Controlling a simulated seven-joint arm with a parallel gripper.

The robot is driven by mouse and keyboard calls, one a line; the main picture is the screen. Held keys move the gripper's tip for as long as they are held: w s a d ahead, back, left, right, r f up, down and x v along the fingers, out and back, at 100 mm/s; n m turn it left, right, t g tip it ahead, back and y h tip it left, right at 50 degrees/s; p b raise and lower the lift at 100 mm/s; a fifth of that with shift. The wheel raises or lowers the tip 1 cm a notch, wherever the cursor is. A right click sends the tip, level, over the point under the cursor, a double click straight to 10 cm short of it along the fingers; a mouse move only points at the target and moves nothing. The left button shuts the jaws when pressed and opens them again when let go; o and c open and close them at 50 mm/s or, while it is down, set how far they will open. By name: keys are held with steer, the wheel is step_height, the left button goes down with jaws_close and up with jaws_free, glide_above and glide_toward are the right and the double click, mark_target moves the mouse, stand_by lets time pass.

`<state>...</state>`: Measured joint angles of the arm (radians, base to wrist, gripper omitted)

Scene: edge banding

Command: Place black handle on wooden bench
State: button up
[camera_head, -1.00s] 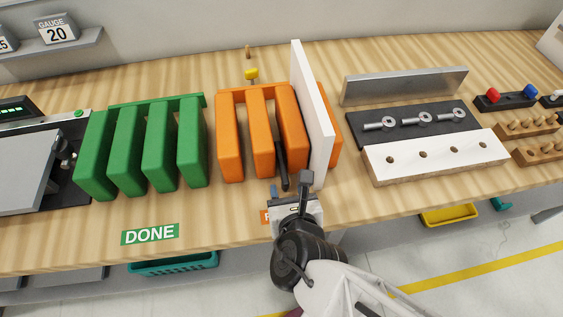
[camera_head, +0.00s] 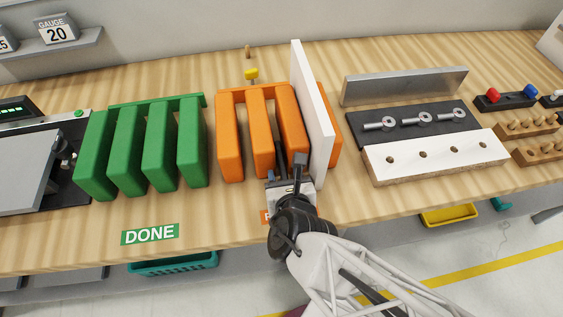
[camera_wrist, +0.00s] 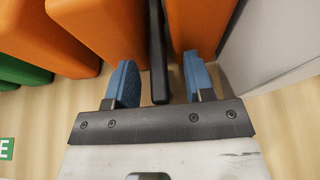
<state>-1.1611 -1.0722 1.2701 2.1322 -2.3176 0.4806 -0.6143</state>
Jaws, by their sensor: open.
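The black handle (camera_head: 281,157) is a thin dark bar in the orange rack, between two orange blocks and left of the white panel. In the wrist view the black handle (camera_wrist: 158,50) runs down between my blue fingertips. My gripper (camera_head: 284,174) is at the rack's front. In the wrist view my gripper (camera_wrist: 160,80) is open, with a finger on each side of the handle and a gap on both sides. The handle's lower part is hidden by my gripper in the head view.
The orange rack (camera_head: 230,140) and white panel (camera_head: 312,110) stand close around my gripper. A green rack (camera_head: 95,155) is to the left, behind a DONE label (camera_head: 150,234). A white-topped block with holes (camera_head: 440,160) is to the right. The front left bench strip is clear.

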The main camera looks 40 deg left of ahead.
steer(key=shift+c, duration=0.3)
jaws_close()
stand_by(0.3)
steer(key=shift+r, duration=0.1)
step_height(320, 180, up, 18)
stand_by(0.9)
stand_by(0.8)
